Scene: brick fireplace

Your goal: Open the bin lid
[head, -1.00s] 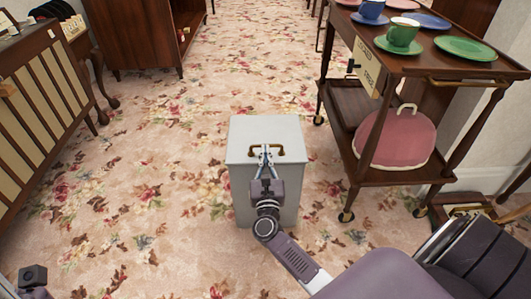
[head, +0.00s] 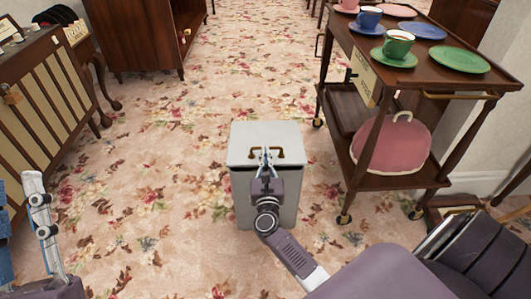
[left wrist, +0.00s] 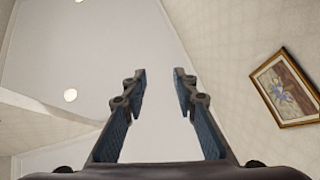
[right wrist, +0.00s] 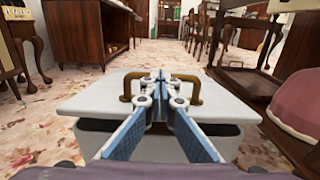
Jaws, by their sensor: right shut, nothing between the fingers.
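The bin is a pale grey box (head: 243,205) on the carpet in the middle of the head view. Its lid (head: 262,134) carries a brass handle (head: 292,155) near the front edge. A dark gap shows under the front of the lid, so it is slightly raised; the lid also shows in the right wrist view (right wrist: 90,100). My right gripper (head: 266,152) is shut and empty, its fingertips at the middle of the handle. Whether they hook under the handle is unclear. My left gripper (left wrist: 158,72) is open and empty, pointing upward; it also shows at the left of the head view (head: 38,205).
A wooden trolley (head: 345,188) with cups, plates and a pink cushion-like item (head: 393,146) stands close right of the bin. A slatted wooden cabinet (head: 45,100) is at left. Patterned carpet (head: 150,170) is free left of and behind the bin.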

